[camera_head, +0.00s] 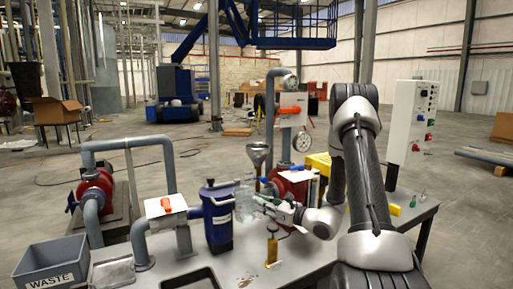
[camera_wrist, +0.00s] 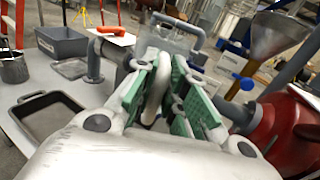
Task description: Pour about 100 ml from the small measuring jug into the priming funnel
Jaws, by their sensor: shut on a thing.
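The small measuring jug (camera_head: 245,205) is clear and see-through, beside the blue canister in the head view. My gripper (camera_head: 266,201) is shut on its pale handle, which shows between the green finger pads (camera_wrist: 158,88) in the wrist view. The jug's clear body (camera_wrist: 176,38) is just beyond the fingertips; its liquid level cannot be made out. The priming funnel (camera_head: 258,152) is a grey-brown metal cone standing above and slightly right of the jug in the head view. In the wrist view the funnel (camera_wrist: 277,36) is at the upper right, apart from the jug.
A blue canister (camera_head: 217,226) stands close left of the jug. A red pump (camera_head: 290,183) and grey piping (camera_head: 271,110) stand behind my gripper. A grey WASTE bin (camera_head: 50,266) is front left, with a black tray (camera_wrist: 48,118) nearby. A small yellow-based tool (camera_head: 272,250) stands on the bench.

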